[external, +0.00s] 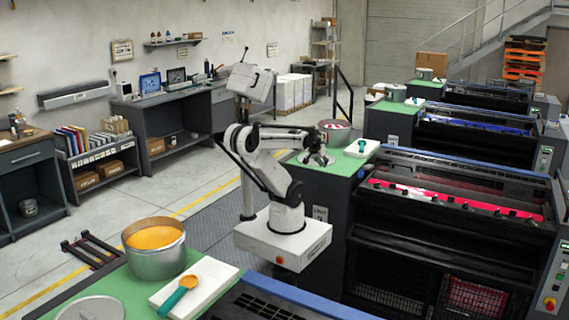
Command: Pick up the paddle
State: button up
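A paddle (173,300) with a teal handle and an orange head lies on a white board (205,275) on the near green counter. My gripper (319,161) is over the farther green counter, beside a metal pot of red ink (335,136). It is well apart from the near paddle. Its fingers are too small to tell open from shut.
A large metal pot of orange ink (156,250) and a round metal lid (91,308) stand on the near counter. Dark presses (450,205) fill the right side.

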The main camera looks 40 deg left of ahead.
jog(key=o, duration=0.7)
jog(key=shift+o, duration=0.2)
jog(key=shift+r, duration=0.1)
jog(key=w+r+n+g+p, duration=0.1)
jog(key=w+r+g, duration=0.1)
jog(key=w+r, duration=0.95)
jog(key=w+r+n+g+p, duration=0.15)
jog(key=w+r, duration=0.45)
jog(key=w, duration=1)
jog(key=n+g+p, duration=0.2)
jog(key=g+p, duration=0.1)
jog(key=g, duration=0.1)
send_over(362, 145)
notch_tip(362, 145, down, 9)
notch_tip(362, 145, down, 9)
jog(key=shift+w+r+p, duration=0.1)
jog(key=shift+p, duration=0.3)
jog(key=shift+w+a+f+p, duration=0.1)
jog(key=shift+f+p, duration=0.4)
jog(key=shift+f, duration=2.1)
